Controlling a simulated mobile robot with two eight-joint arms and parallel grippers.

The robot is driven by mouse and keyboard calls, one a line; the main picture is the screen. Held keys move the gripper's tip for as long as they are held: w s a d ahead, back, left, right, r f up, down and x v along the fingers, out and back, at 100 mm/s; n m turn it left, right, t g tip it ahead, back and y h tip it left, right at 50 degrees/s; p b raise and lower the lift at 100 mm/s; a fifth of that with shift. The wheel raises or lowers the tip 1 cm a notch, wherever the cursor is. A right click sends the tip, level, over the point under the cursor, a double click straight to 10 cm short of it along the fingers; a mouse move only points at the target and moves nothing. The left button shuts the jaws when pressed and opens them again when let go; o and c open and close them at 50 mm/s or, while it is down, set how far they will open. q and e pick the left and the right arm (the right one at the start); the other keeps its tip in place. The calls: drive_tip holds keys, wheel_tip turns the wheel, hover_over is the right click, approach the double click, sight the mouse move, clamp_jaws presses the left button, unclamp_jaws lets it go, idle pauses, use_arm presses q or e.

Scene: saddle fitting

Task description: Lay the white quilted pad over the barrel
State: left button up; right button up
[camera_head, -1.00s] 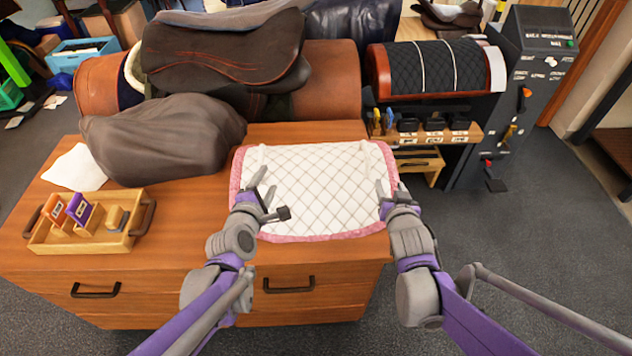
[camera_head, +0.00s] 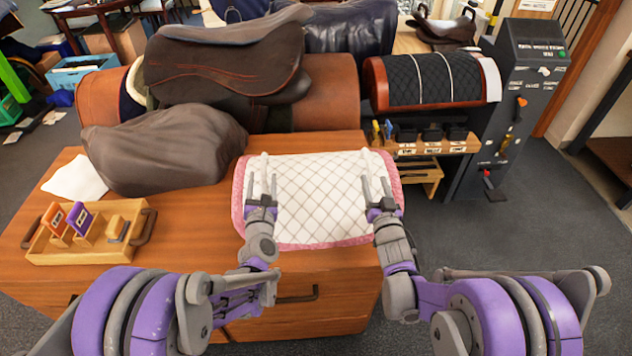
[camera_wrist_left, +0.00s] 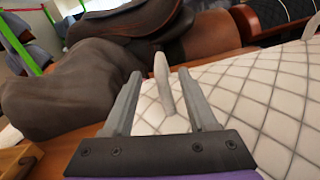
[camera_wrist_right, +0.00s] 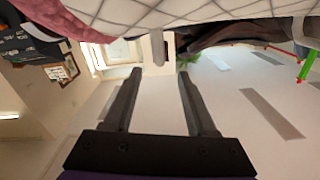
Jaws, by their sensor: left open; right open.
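The white quilted pad (camera_head: 315,205) with pink trim lies on the wooden cabinet top, apart from any barrel. A pale tab (camera_head: 265,158) stands at its far left corner and another (camera_head: 364,155) at its far right corner. My left gripper (camera_head: 262,186) is open over the pad's left side, its tab (camera_wrist_left: 162,75) showing ahead between the fingers. My right gripper (camera_head: 376,190) is open over the right side, its tab (camera_wrist_right: 158,48) ahead of the fingers. Behind are a barrel with a black quilted cover (camera_head: 425,80) and a brown leather barrel (camera_head: 330,85); which one is meant is unclear.
A dark saddle (camera_head: 225,60) sits on the brown barrel. A grey-brown covered bulk (camera_head: 165,145) lies left of the pad. A wooden tray (camera_head: 90,232) and white cloth (camera_head: 75,177) are further left. A small tool rack (camera_head: 430,145) and dark control post (camera_head: 510,100) stand right.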

sight(265, 156)
use_arm(q)
drive_tip(key=w, duration=0.6)
drive_tip(key=w+a, duration=0.1)
drive_tip(key=w, duration=0.2)
drive_tip(key=shift+w, duration=0.1)
use_arm(e)
drive_tip(key=w, duration=0.6)
drive_tip(key=w+a, duration=0.1)
drive_tip(key=w, duration=0.2)
use_arm(q)
clamp_jaws()
use_arm(e)
clamp_jaws()
use_arm(q)
drive_tip(key=shift+d, duration=0.1)
